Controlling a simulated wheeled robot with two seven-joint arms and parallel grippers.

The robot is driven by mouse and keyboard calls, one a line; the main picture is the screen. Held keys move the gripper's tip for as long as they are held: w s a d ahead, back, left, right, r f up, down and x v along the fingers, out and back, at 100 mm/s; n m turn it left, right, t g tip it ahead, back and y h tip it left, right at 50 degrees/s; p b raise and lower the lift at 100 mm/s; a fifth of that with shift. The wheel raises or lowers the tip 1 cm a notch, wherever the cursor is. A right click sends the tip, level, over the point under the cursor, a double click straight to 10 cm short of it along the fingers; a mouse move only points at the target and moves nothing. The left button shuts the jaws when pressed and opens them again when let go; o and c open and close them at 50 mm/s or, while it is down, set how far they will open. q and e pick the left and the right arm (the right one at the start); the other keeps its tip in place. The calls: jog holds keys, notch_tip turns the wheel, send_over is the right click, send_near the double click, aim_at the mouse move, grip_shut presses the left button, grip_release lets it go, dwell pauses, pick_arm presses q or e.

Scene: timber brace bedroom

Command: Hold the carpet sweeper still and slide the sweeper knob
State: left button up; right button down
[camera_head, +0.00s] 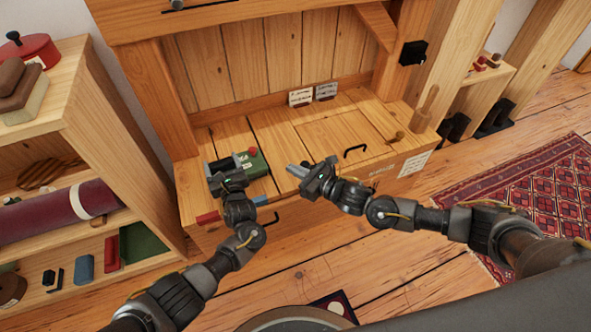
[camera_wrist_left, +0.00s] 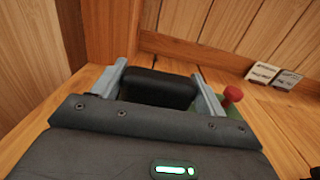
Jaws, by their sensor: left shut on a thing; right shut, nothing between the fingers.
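The carpet sweeper (camera_head: 259,166) is a green box with white labels on the wooden bench top. Its red sweeper knob (camera_head: 252,152) stands at its far right end; it also shows in the left wrist view (camera_wrist_left: 232,94). My left gripper (camera_head: 225,166) is shut on a black block-shaped part (camera_wrist_left: 160,88) at the sweeper's left, with a grey finger on each side. The gripper hides much of the sweeper in the left wrist view. My right gripper (camera_head: 298,170) is shut and empty, right of the sweeper and apart from the knob.
Two small label cards (camera_head: 313,95) stand at the back of the bench (camera_head: 290,128). A black handle (camera_head: 355,150) and a round wooden knob (camera_head: 397,137) are to the right. An open shelf (camera_head: 112,120) stands left. The bench top behind my right gripper is clear.

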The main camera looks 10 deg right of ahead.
pick_arm(q)
jog(key=o, duration=1.4)
jog(key=shift+o, duration=0.2)
